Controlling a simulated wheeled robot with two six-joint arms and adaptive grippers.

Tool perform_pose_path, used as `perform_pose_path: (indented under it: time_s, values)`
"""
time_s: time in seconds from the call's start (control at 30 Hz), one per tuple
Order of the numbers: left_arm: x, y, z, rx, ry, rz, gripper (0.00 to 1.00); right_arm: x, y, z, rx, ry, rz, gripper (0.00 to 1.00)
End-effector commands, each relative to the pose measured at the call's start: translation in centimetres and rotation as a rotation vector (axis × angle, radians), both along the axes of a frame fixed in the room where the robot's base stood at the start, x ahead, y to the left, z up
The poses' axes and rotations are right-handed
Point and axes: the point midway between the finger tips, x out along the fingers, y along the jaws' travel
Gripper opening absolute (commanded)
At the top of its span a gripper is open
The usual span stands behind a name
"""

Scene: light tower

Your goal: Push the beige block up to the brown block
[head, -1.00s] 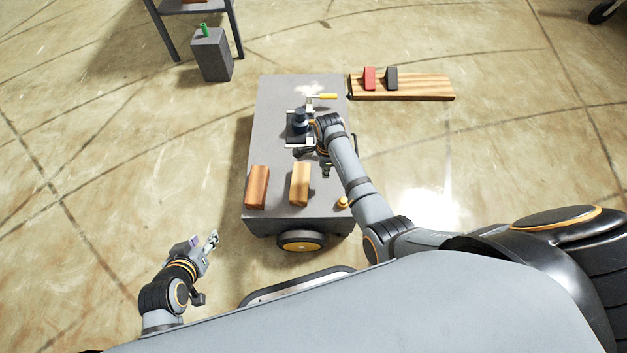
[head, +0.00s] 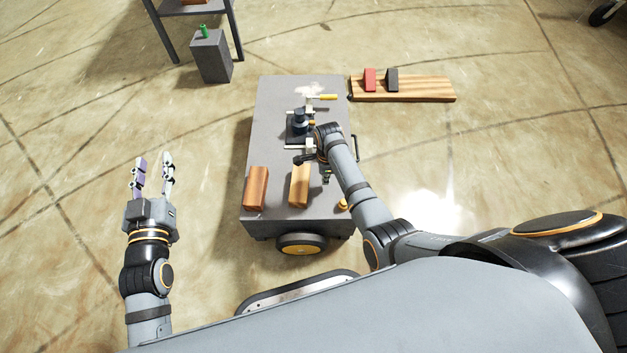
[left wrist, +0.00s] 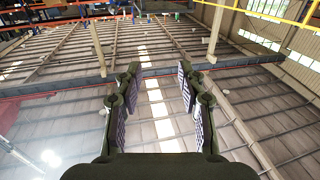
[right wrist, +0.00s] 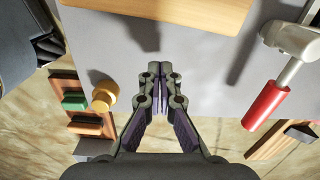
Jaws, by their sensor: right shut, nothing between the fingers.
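The brown block (head: 256,187) lies near the front left of the grey cart top in the head view. The beige block (head: 300,188) lies to its right, with a clear gap between them. My right gripper is over the cart, by the far end of the beige block, its fingers partly hidden by my arm in the head view. In the right wrist view the right gripper (right wrist: 160,72) is shut and empty, and a wooden block (right wrist: 185,10) shows past its tips. My left gripper (head: 153,160) is open and empty, left of the cart; its spread fingers also show in the left wrist view (left wrist: 158,80).
A dark fixture (head: 297,128) stands on the cart (head: 275,95) beyond the blocks. A yellow knob (right wrist: 103,97) and a red-handled tool (right wrist: 268,105) flank my right gripper. A wooden board (head: 425,88) with red and black blocks lies right of the cart.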

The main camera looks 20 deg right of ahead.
Motion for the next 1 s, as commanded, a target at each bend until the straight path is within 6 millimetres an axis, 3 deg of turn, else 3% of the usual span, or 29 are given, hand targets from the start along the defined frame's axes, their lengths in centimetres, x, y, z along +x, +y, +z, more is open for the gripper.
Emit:
perform_pose_path:
  time_s: [0.37, 0.7, 1.0]
  values:
    - [-0.2, 0.0, 8.2, 0.006, -0.336, 0.003, 0.4, 0.3, 1.1, -0.8, 0.0, 0.0, 0.0, 0.0]
    - [-2.6, -0.1, 15.1, 0.012, -0.644, 0.0, 0.4, 0.6, 2.9, -0.8, 0.001, 0.001, 0.001, 0.0]
    - [-4.8, -0.3, 18.7, 0.016, -0.82, -0.005, 0.4, 0.8, 3.8, -0.7, 0.0, 0.001, 0.0, 0.0]
